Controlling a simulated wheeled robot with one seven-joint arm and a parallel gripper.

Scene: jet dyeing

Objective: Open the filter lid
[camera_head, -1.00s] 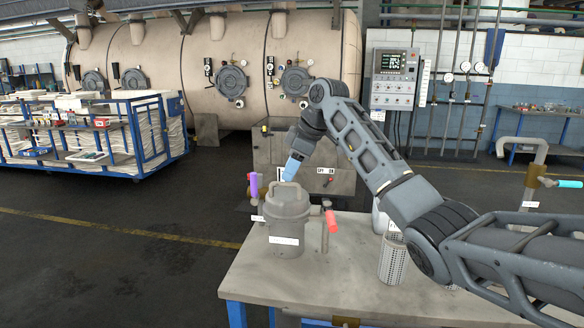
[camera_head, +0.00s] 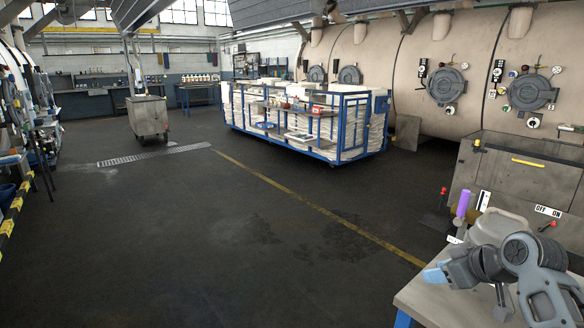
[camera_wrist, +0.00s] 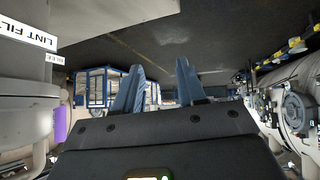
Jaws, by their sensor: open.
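The grey filter (camera_head: 500,224) stands on the table at the lower right of the head view. Its top shows, while my arm hides most of its body. A purple handle (camera_head: 463,203) stands upright just left of it. My gripper (camera_head: 433,274) is in front and left of the filter, with blue fingers pointing left, away from it. In the wrist view, my gripper (camera_wrist: 159,85) is open, with nothing between its fingers. The filter's side (camera_wrist: 25,85), with a lint filter label, fills the left edge there, next to the purple handle (camera_wrist: 60,124).
The table (camera_head: 425,296) corner lies under my arm. A metal cabinet (camera_head: 520,175) with an OFF/ON label stands behind the filter, before the large beige vessel (camera_head: 400,45). A blue-framed cart (camera_head: 310,125) and a wheeled bin (camera_head: 148,117) stand farther off. The floor between is clear.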

